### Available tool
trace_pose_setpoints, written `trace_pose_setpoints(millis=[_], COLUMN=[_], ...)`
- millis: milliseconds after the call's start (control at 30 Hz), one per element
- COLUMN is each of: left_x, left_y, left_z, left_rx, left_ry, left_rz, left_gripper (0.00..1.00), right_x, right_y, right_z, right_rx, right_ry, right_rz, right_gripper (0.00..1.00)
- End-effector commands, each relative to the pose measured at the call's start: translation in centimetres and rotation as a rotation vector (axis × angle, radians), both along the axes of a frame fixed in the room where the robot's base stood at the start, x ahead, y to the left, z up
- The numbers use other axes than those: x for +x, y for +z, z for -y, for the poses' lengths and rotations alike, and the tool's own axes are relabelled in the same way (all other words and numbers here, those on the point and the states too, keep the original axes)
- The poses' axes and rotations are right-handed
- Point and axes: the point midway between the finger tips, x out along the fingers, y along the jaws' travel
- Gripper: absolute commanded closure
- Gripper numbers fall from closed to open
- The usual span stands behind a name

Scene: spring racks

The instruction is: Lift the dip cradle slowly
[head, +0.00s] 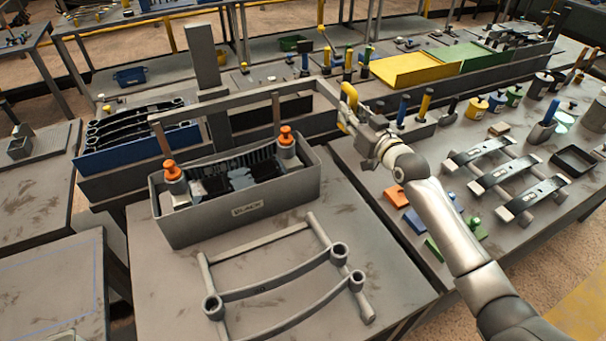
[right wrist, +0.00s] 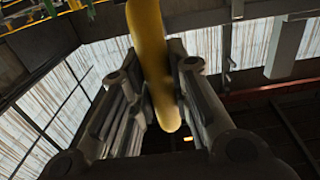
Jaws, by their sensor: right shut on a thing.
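The dip cradle (head: 230,98) is a grey frame above a grey tank (head: 240,213) labelled "BLACK". Two brown rods run down from its top bar to orange fittings (head: 174,171) at the tank. Dark parts and black content show inside the tank; how deep they sit I cannot tell. A yellow handle (head: 348,95) is at the cradle's right end. My right gripper (head: 352,117) is shut on this handle. In the right wrist view the yellow handle (right wrist: 148,60) passes between the two dark fingers (right wrist: 160,105). My left gripper is not in view.
A grey rack with curved leaf springs (head: 280,287) lies in front of the tank. Dark springs (head: 135,125) rest on a blue stand at left. The right table holds more springs (head: 507,176), coloured blocks (head: 396,196) and pots. Yellow (head: 415,68) and green (head: 464,55) trays are behind.

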Motion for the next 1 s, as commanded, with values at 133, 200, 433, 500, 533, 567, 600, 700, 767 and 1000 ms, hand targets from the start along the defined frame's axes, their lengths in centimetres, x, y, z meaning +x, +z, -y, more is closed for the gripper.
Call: trace_pose_setpoints(millis=[133, 200, 433, 500, 533, 567, 600, 700, 767, 1000], left_x=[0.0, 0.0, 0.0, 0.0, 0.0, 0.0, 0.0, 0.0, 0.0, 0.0], left_y=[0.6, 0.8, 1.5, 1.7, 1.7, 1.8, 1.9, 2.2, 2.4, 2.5], left_z=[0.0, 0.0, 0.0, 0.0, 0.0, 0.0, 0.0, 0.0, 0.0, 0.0], left_rx=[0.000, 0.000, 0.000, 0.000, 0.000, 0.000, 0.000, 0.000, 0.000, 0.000], left_ry=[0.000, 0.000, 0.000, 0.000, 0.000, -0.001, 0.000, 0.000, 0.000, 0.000], left_rz=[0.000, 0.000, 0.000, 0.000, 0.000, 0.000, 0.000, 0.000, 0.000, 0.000], left_gripper=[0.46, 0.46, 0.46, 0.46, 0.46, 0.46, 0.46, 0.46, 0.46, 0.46], right_x=[0.2, 0.2, 0.2, 0.2, 0.2, 0.2, 0.2, 0.2, 0.2, 0.2], right_y=[2.0, 2.3, 3.0, 3.2, 3.3, 3.4, 3.6, 3.9, 4.1, 4.3], right_z=[0.2, 0.2, 0.2, 0.2, 0.2, 0.2, 0.2, 0.2, 0.2, 0.2], right_rx=[0.010, 0.010, 0.009, 0.008, 0.008, 0.008, 0.008, 0.008, 0.008, 0.007], right_ry=[-0.004, -0.004, -0.004, -0.004, -0.004, -0.004, -0.004, -0.004, -0.004, -0.004], right_rz=[0.026, 0.026, 0.025, 0.026, 0.026, 0.026, 0.026, 0.026, 0.026, 0.026], right_gripper=[1.00, 1.00, 1.00, 1.00, 1.00, 1.00, 1.00, 1.00, 1.00, 1.00])
